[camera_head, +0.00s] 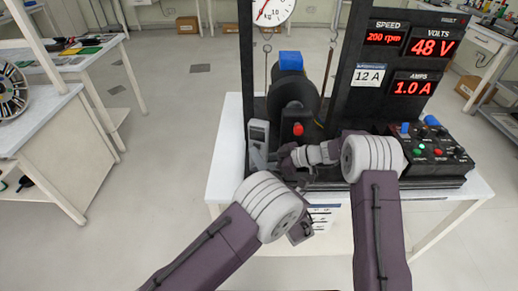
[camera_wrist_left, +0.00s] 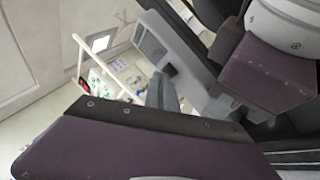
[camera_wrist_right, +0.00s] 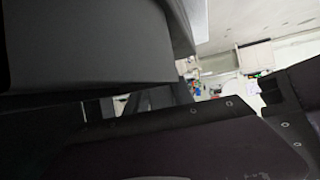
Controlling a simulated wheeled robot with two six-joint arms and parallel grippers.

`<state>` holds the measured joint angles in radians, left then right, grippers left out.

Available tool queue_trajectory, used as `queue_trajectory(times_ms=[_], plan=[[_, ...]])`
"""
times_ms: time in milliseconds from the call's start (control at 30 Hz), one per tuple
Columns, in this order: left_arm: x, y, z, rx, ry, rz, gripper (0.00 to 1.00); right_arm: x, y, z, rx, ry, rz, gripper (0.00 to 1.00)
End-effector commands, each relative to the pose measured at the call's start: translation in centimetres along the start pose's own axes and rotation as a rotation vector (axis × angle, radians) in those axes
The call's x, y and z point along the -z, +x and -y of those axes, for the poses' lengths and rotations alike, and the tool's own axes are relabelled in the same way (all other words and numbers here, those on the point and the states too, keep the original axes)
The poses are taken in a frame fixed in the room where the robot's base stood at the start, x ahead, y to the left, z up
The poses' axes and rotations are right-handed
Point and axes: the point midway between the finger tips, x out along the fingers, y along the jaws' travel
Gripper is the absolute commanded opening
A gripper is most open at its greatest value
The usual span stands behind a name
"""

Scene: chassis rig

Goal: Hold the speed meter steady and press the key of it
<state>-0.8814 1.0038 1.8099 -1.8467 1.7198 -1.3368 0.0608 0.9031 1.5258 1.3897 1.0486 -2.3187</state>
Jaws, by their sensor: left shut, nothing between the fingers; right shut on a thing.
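The speed meter (camera_head: 259,133) is a grey handheld device with a small screen, upright at the left front of the rig. In the left wrist view the speed meter (camera_wrist_left: 152,44) shows tilted, with its screen and a dark key. My right gripper (camera_head: 284,158) comes in from the right and is shut on the meter's body; its fingers are partly hidden. My left gripper (camera_head: 258,158) is shut and empty just below the meter's face. Its narrow grey tip (camera_wrist_left: 162,92) shows close to the key; I cannot tell whether they touch.
The black rig carries a dark wheel (camera_head: 292,92), a red knob (camera_head: 298,129) and lit displays (camera_head: 407,38) reading 200 rpm, 48 V and 1.0 A. A button panel (camera_head: 432,150) stands right. The white table (camera_head: 226,165) is bare at left.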

Motion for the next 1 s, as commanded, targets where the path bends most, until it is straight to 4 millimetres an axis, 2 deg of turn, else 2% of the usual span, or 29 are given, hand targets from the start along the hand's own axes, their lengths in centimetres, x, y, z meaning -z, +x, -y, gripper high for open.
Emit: queue_trajectory(times_ms=[733,1000], plan=[[0.7,-1.0,-0.8,0.000,0.000,0.000,0.00,0.0,0.0,0.0,0.001,0.000,0.001,0.06],[2.1,-3.2,-2.2,0.002,0.001,0.002,0.00,-0.1,0.0,0.0,0.000,0.000,0.001,0.06]])
